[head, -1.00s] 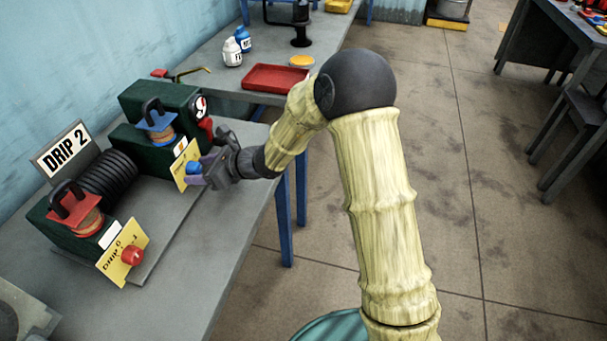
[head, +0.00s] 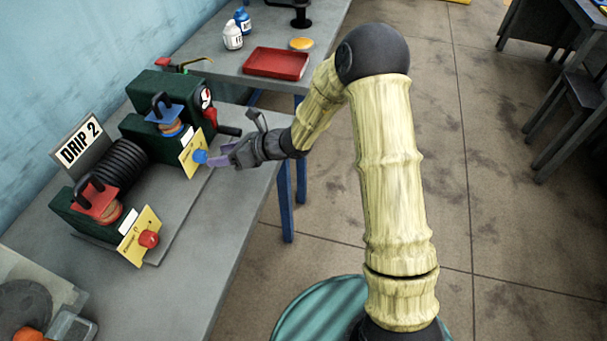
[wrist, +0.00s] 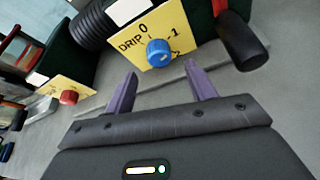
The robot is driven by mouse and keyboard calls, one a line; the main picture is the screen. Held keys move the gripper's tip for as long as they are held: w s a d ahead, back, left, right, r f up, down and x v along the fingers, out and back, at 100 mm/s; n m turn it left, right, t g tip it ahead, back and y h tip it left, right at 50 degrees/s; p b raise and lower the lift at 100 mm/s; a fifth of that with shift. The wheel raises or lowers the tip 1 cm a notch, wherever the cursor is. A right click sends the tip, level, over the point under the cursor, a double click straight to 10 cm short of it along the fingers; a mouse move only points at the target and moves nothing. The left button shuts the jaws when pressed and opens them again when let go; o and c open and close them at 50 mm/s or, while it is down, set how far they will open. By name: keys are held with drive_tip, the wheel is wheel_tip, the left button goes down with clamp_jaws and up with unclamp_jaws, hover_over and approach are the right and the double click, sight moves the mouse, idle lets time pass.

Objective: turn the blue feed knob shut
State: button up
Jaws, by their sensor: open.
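The blue feed knob (head: 200,157) sticks out from a yellow dial plate (head: 192,152) on the far green block of the machine. In the wrist view the knob (wrist: 159,52) sits beyond and between my fingertips, on a plate marked "DRIP", 0 and 1; part of the lettering is behind the knob. My gripper (head: 216,160) is open, its purple fingers pointing at the knob. In the wrist view the fingers (wrist: 162,82) are spread apart with nothing between them, short of the knob.
A red knob (head: 149,239) on another yellow plate sits on the near block. A red-and-black crank handle (head: 212,122) projects close beside my gripper. A red tray (head: 276,64) and bottles lie on the far table.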

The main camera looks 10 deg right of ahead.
drive_tip(key=v, duration=1.3)
drive_tip(key=s+d+r+n+g+h+p, duration=0.1)
drive_tip(key=s+d+n+g+h+p, duration=0.1)
drive_tip(key=s+n, duration=0.4)
drive_tip(key=s+d+r+n+g+h+p, duration=0.2)
drive_tip(key=s+d+n+h+p, duration=0.2)
drive_tip(key=s+d+n+h, duration=0.1)
drive_tip(key=shift+s+n, duration=0.75)
drive_tip(key=shift+n, duration=0.35)
drive_tip(key=w+a+f+m+y+b, duration=0.2)
drive_tip(key=w+a+f+m+b, duration=0.1)
drive_tip(key=f+m+b, duration=0.15)
drive_tip(key=w+a+r+m+t+y+b, duration=0.1)
drive_tip(key=w+a+m+t+y+b, duration=0.3)
drive_tip(key=w+m+b, duration=0.3)
drive_tip(key=shift+w+a+r+m+y, duration=0.25)
drive_tip(key=shift+w+m+y, duration=0.35)
drive_tip(key=shift+w, duration=0.6)
